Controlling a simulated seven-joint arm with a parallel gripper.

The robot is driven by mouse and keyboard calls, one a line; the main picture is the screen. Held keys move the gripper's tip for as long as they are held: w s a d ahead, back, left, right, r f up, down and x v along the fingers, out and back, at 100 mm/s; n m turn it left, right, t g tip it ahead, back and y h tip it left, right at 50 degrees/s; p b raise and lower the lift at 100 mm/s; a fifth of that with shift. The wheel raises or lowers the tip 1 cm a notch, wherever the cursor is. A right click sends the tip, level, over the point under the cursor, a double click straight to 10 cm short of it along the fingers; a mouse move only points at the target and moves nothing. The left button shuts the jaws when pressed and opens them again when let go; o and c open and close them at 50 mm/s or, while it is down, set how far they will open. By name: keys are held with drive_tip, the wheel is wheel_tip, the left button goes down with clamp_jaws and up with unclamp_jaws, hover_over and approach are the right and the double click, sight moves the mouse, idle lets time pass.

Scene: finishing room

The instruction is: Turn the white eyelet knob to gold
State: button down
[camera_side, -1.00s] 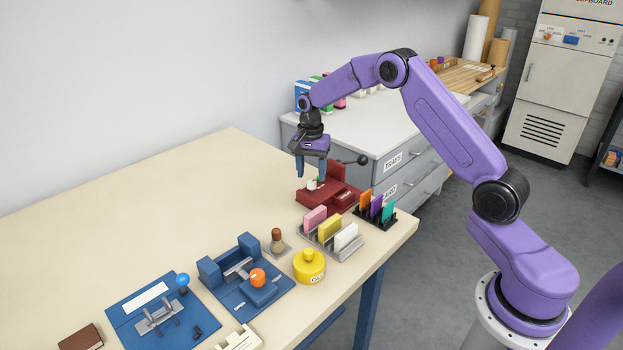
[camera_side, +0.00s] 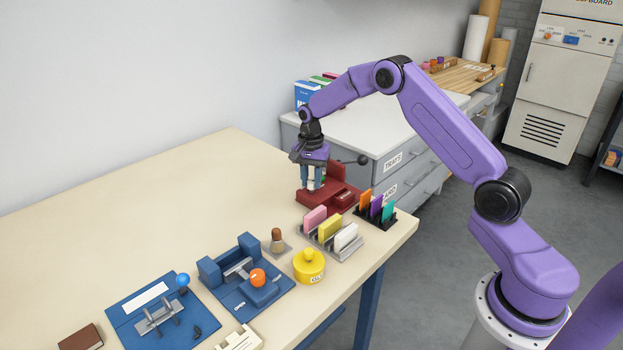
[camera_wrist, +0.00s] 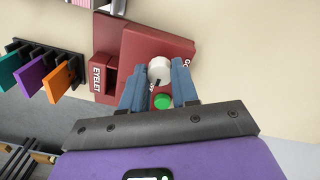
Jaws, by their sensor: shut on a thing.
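The dark red eyelet machine (camera_side: 345,200) stands at the far right end of the table. In the wrist view its housing (camera_wrist: 113,40) carries an EYELET label, and a label starting "GO" is partly covered at the right. The white knob (camera_wrist: 159,67) sits between the fingertips of my gripper (camera_wrist: 157,83). A dark mark on the knob points toward the bottom of the picture, toward partly hidden lettering. A green button (camera_wrist: 163,101) lies below the knob. In the side view my gripper (camera_side: 313,188) is down on the machine, shut on the knob.
A rack of orange, purple and teal cards (camera_side: 376,208) and a rack of pink, yellow and white blocks (camera_side: 331,233) stand close in front. A yellow round pot (camera_side: 309,267) and blue fixtures (camera_side: 246,280) are nearer.

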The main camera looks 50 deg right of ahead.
drive_tip(key=shift+n, duration=0.3)
drive_tip(key=n, duration=0.3)
drive_tip(key=shift+n, duration=0.3)
drive_tip(key=n, duration=0.4)
drive_tip(key=shift+n, duration=0.3)
drive_tip(key=n, duration=0.4)
drive_tip(key=shift+n, duration=2.5)
drive_tip(key=c, duration=0.8)
unclamp_jaws()
drive_tip(key=shift+c, duration=0.2)
drive_tip(key=shift+r, duration=0.1)
